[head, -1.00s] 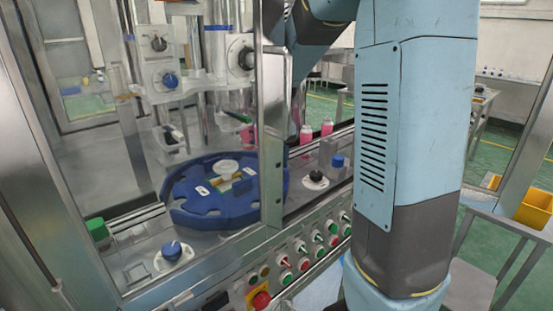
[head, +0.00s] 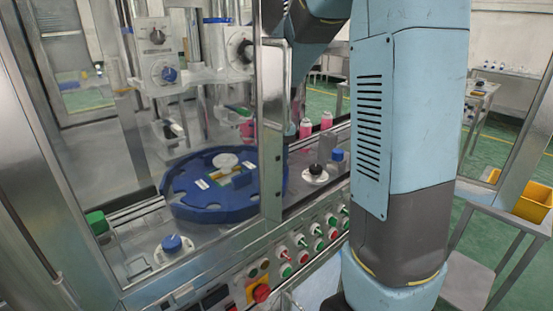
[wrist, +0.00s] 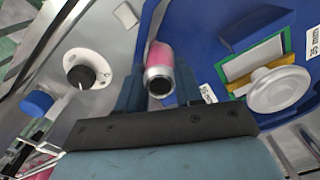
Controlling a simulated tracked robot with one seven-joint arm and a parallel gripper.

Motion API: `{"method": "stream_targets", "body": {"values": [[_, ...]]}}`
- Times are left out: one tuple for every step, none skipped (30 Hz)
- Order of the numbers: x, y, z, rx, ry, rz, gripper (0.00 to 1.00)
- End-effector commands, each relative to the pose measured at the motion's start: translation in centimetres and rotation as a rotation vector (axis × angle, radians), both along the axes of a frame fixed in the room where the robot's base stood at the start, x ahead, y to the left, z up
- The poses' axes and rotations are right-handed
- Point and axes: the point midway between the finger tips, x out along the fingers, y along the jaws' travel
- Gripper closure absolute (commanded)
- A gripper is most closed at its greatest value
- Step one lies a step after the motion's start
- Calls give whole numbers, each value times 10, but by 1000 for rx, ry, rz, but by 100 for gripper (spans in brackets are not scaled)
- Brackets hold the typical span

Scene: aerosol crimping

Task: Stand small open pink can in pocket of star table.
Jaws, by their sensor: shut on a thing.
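My gripper (wrist: 158,88) is shut on the small pink can (wrist: 159,55) in the wrist view. One finger lies on each side of it, and its silver rim and dark open mouth face the camera. The blue star table (wrist: 205,30) lies beside and beyond the can, which overlaps the table's edge in this view; I cannot tell its height or whether it touches a pocket. In the head view the star table (head: 183,207) sits inside the machine, with pockets around its rim. There the metal post hides my gripper.
Pink cans (head: 305,128) stand behind the post on the conveyor side. A black knob (head: 315,171) and a blue knob (head: 172,243) sit on the deck by the table. The clear guard's metal post (head: 271,130) stands in front. A button panel (head: 300,255) runs along the front.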

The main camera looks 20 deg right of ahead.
Motion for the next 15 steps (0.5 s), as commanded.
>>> {"method": "stream_targets", "body": {"values": [[0, 1, -1, 0, 2, 3, 100], [0, 1, -2, 0, 2, 3, 100], [0, 1, -2, 0, 2, 3, 100], [0, 1, -3, 0, 2, 3, 100], [0, 1, -3, 0, 3, 3, 100], [0, 1, -4, 0, 3, 3, 100], [0, 1, -4, 0, 3, 3, 100], [0, 1, -5, 0, 3, 3, 100], [0, 1, -5, 0, 3, 3, 100], [0, 1, -6, 0, 3, 3, 100], [0, 1, -6, 0, 3, 3, 100], [0, 1, -7, 0, 3, 3, 100], [0, 1, -7, 0, 3, 3, 100], [0, 2, -8, 0, 3, 3, 100], [0, 2, -9, 0, 3, 3, 100]]}}
